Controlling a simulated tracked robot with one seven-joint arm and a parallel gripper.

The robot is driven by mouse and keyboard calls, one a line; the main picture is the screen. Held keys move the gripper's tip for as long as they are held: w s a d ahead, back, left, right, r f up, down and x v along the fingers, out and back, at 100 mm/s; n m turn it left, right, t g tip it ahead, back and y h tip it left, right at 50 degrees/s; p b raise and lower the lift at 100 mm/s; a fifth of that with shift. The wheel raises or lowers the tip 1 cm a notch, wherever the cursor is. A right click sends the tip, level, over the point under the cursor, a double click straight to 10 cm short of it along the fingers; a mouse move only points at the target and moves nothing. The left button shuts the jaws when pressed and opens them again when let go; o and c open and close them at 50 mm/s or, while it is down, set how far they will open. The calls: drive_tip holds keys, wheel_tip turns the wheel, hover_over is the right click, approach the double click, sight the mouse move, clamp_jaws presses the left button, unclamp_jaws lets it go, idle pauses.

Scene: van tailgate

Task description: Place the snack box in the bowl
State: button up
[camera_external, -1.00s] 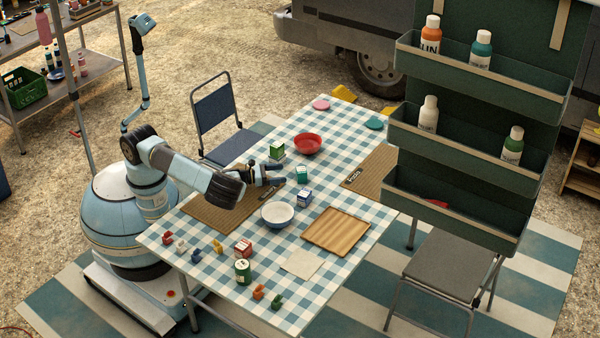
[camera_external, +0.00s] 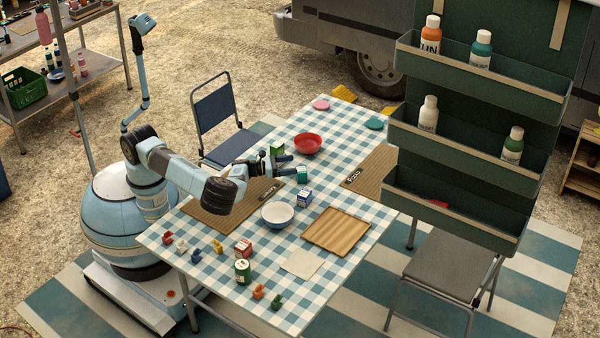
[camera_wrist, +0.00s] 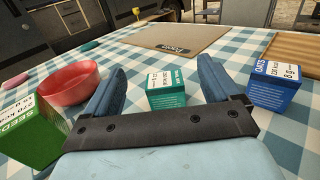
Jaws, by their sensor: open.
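A small teal box (camera_external: 302,174) stands upright on the checkered table, and it shows in the wrist view (camera_wrist: 166,89) centred between my fingers. Its label is too small to read surely, so I cannot tell whether it is the snack box. My gripper (camera_external: 291,166) is open and empty, low over the table, its two blue fingers spread left and right of the teal box in the wrist view (camera_wrist: 161,68). A red bowl (camera_external: 308,143) stands behind, at left in the wrist view (camera_wrist: 69,86).
A green box (camera_wrist: 35,131), marked SEED, is close by my left finger; a blue OATS box (camera_wrist: 274,88) is beyond the right one. A wooden tray (camera_external: 336,232), a brown mat (camera_external: 362,181) and several small items by the front edge also occupy the table.

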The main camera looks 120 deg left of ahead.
sight(301, 175)
drive_tip(key=f, duration=0.4)
drive_tip(key=shift+w+a, duration=0.4)
drive_tip(key=shift+x, duration=3.2)
drive_tip(key=c, duration=1.2)
